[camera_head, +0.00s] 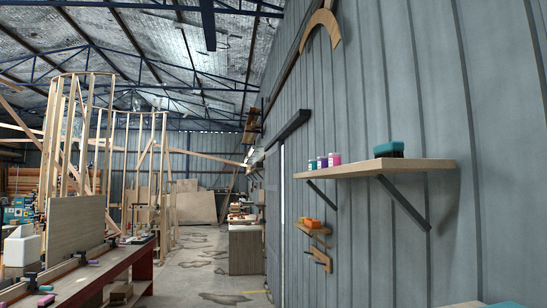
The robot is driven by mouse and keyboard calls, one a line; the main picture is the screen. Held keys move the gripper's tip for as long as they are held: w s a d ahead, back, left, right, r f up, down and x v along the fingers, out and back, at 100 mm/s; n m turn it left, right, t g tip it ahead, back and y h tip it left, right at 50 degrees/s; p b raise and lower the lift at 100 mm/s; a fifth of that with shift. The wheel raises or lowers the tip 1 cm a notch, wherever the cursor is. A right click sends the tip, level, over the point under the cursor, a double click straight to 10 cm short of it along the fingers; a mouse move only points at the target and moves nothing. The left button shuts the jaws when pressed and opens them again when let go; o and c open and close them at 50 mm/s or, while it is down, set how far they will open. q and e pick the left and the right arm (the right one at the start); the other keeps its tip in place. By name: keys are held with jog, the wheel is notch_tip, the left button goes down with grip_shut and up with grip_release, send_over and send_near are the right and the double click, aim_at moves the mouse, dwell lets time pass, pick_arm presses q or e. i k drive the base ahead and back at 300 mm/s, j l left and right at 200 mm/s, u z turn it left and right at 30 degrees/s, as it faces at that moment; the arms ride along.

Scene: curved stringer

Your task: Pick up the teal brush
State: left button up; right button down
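A teal brush (390,147), with a teal top and a dark underside, appears to rest on a wooden wall shelf (425,164) right of centre. It sits near the middle of the shelf, towards the right. Another teal object (507,304) is cut off by the bottom right edge, so I cannot tell what it is. Neither of my grippers is in view.
Small jars (322,162) stand at the shelf's left end. Black brackets (404,203) hold the shelf to the grey corrugated wall (500,150). Orange items (311,223) sit lower left. A long workbench (75,285) is at the left. The concrete floor (195,262) between is open.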

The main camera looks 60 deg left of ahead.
aim_at(392, 149)
jog(key=u, duration=1.1)
jog(key=z, duration=0.65)
jog(key=i+j+z, duration=0.1)
jog(key=j+z, duration=0.2)
jog(key=z, duration=0.15)
jog(key=i+j+z, duration=0.1)
jog(key=j+z, duration=0.75)
jog(key=l, duration=0.1)
